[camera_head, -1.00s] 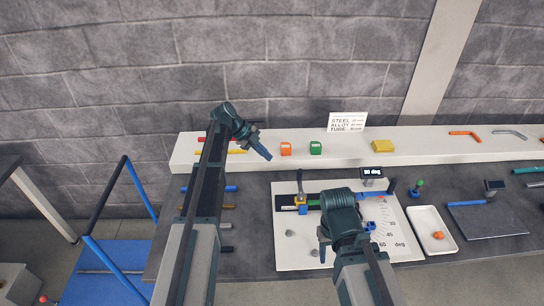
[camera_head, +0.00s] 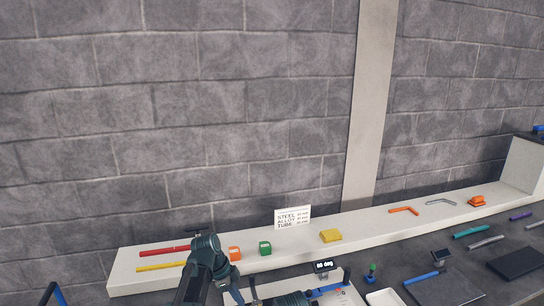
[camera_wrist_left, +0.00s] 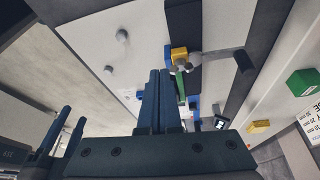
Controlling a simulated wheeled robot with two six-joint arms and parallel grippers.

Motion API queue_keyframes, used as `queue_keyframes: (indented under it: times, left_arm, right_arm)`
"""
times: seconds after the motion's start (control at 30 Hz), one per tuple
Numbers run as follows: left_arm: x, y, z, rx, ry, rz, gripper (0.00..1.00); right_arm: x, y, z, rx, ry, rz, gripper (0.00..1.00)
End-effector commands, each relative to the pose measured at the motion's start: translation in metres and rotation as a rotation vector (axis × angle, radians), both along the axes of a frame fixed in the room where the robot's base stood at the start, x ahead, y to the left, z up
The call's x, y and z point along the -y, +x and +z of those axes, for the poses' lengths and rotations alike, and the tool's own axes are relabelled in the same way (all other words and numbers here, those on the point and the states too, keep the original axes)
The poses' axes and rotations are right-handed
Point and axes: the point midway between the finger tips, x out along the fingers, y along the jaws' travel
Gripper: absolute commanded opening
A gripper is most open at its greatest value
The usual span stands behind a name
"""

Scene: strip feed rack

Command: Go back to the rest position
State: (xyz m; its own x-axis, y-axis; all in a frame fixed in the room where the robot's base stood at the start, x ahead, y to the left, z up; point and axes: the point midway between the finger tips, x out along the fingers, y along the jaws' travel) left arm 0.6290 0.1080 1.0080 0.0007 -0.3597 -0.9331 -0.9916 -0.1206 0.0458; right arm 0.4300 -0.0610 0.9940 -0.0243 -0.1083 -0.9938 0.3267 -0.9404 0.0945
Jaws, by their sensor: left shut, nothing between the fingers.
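My left gripper (camera_wrist_left: 160,85) shows in the left wrist view with its dark blue fingers together and empty. It hangs over the white board (camera_wrist_left: 82,38) of the bending fixture, apart from the yellow and blue clamp (camera_wrist_left: 179,54). In the head view my left arm comes up at the bottom, and the gripper is mostly cut off or hidden by the arm. My right gripper (camera_wrist_left: 65,130) shows at the lower left of the left wrist view, with a gap between its two fingers and nothing seen in it. In the head view only part of my right arm shows.
A white shelf (camera_head: 370,231) runs along the wall with red and yellow strips, an orange block (camera_head: 234,253), a green block (camera_head: 265,248), a yellow block (camera_head: 330,236) and a sign (camera_head: 292,217). An angle display (camera_head: 324,267) and a white tray (camera_head: 382,298) stand in front.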

Motion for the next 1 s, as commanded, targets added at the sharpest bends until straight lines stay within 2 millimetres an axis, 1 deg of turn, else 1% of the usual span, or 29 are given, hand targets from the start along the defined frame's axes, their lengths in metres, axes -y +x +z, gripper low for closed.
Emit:
queue_keyframes:
  times: [0.03,0.1,0.17,0.2,0.3,0.4,0.5,0.6,0.7,1.0]
  left_arm:
    - [0.013,-0.029,-0.003,-0.045,0.041,0.074,0.00]
    - [0.026,-0.056,-0.007,-0.104,0.106,0.204,0.00]
    - [0.034,-0.079,-0.009,-0.145,0.162,0.319,0.00]
    - [0.038,-0.094,-0.011,-0.165,0.199,0.398,0.00]
    - [0.046,-0.129,-0.013,-0.196,0.285,0.593,0.00]
    - [0.049,-0.158,-0.015,-0.200,0.353,0.772,0.00]
    - [0.049,-0.179,-0.014,-0.191,0.398,0.918,0.00]
    - [0.048,-0.192,-0.014,-0.178,0.425,1.022,0.00]
    - [0.048,-0.199,-0.014,-0.169,0.438,1.081,0.00]
    - [0.048,-0.200,-0.013,-0.166,0.441,1.109,0.00]
  right_arm:
    - [0.000,0.000,0.000,0.000,0.000,0.000,0.50]
    - [0.000,0.000,0.000,0.000,0.000,0.000,0.50]
    - [0.000,0.000,0.000,0.000,0.000,0.000,0.50]
    - [0.000,0.000,0.000,0.000,0.000,0.000,0.50]
    - [0.000,0.000,0.000,0.000,0.000,0.000,0.50]
    - [0.000,0.000,0.000,0.000,0.000,0.000,0.50]
    - [0.000,0.000,0.000,0.000,0.000,0.000,0.50]
    - [0.000,0.000,0.000,0.000,0.000,0.000,0.50]
    - [0.000,0.000,0.000,0.000,0.000,0.000,0.50]
    - [0.000,0.000,0.000,0.000,0.000,0.000,0.50]
